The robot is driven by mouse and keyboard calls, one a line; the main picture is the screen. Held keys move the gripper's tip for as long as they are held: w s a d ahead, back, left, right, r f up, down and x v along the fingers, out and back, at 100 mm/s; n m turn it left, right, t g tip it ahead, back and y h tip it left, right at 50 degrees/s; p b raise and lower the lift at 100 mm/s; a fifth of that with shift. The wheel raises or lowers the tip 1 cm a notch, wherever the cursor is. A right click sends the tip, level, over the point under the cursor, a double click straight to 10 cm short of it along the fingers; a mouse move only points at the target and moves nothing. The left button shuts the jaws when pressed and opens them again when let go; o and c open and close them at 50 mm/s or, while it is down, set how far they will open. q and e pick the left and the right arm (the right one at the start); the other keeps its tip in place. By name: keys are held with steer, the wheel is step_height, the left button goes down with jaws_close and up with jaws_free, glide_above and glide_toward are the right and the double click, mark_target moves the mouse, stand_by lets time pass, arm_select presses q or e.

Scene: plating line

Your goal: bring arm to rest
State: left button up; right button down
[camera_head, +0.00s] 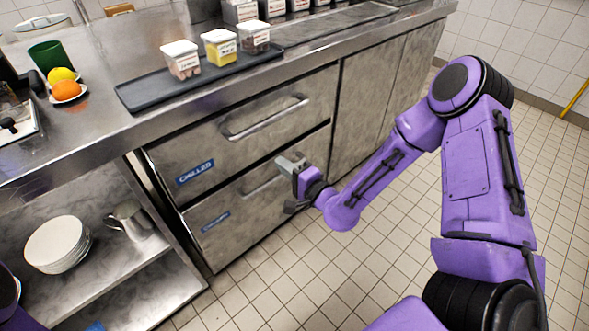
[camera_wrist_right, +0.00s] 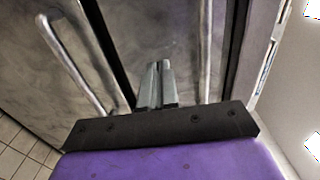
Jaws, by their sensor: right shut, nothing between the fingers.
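My right arm (camera_head: 478,165) is purple and bends down from the right, reaching left toward the drawer fronts. My right gripper (camera_head: 285,163) is shut and empty in front of the drawers, near the lower drawer's handle (camera_head: 268,181). Whether it touches the drawer front I cannot tell. In the right wrist view the closed fingers (camera_wrist_right: 157,82) point at the metal fronts, with a bar handle (camera_wrist_right: 75,62) to their left. My left gripper is not in view; only a bit of purple shows at the lower left edge.
The upper chilled drawer (camera_head: 245,120) and lower drawer (camera_head: 225,215) look shut. A dark tray (camera_head: 150,95) with three lidded containers stands on the counter. Plates (camera_head: 58,244) and a metal jug (camera_head: 130,220) sit on the shelf below. Tiled floor (camera_head: 300,280) is clear.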

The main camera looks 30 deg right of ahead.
steer(key=v, duration=0.2)
steer(key=shift+s+d, duration=0.2)
steer(key=shift+s, duration=0.1)
